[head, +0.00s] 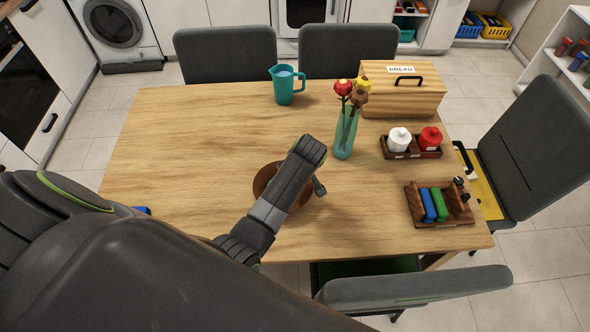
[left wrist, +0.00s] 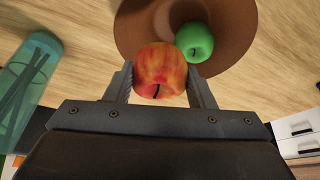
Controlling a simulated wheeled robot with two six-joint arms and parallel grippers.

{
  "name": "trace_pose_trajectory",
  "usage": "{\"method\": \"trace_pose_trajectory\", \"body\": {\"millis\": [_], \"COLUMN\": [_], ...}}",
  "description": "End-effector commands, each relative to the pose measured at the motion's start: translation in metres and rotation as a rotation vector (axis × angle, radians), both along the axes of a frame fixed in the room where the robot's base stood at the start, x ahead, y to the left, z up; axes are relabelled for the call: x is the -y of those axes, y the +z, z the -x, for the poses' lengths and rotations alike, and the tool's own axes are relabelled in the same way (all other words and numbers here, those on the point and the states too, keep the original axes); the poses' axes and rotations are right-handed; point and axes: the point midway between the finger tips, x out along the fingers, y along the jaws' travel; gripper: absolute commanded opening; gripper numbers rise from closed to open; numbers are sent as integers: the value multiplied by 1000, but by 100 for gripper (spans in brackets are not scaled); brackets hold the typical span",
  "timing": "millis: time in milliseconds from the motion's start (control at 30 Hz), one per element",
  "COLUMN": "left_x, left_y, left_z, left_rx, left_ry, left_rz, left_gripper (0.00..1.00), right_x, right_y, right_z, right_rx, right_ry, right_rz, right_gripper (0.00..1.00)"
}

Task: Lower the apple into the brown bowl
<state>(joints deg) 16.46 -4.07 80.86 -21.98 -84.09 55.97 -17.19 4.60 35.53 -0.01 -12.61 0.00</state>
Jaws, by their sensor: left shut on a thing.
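The brown bowl (head: 261,183) stands on the table, partly hidden behind my left arm in the head view. The left wrist view shows the bowl (left wrist: 143,38) from above, with a green apple (left wrist: 194,42) lying inside it. My left gripper (left wrist: 161,84) is shut on a red-and-yellow apple (left wrist: 160,68), one finger on each side. The held apple overlaps the near part of the bowl in that view; its exact height over the bowl cannot be told. My right gripper is not in view.
A teal vase with flowers (head: 345,137) stands close to the right of my arm. The table's left side (head: 170,150) is clear.

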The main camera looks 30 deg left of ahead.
Motion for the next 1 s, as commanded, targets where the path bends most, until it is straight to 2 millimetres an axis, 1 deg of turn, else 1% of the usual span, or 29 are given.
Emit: {"method": "trace_pose_trajectory", "body": {"millis": [33,600,733,1000], "left_x": [0,0,0,0], "left_y": [-4,-33,-35,-35], "left_z": [0,0,0,0], "left_rx": [1,0,-1,0], "left_ry": [0,-1,-1,0], "left_rz": [-1,-1,-1,0], "left_gripper": [25,25,25,25], "right_x": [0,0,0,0], "right_y": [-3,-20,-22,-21], "right_z": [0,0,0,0], "right_rx": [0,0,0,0], "right_ry": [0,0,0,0], "right_rz": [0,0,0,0], "right_gripper": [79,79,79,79]}}
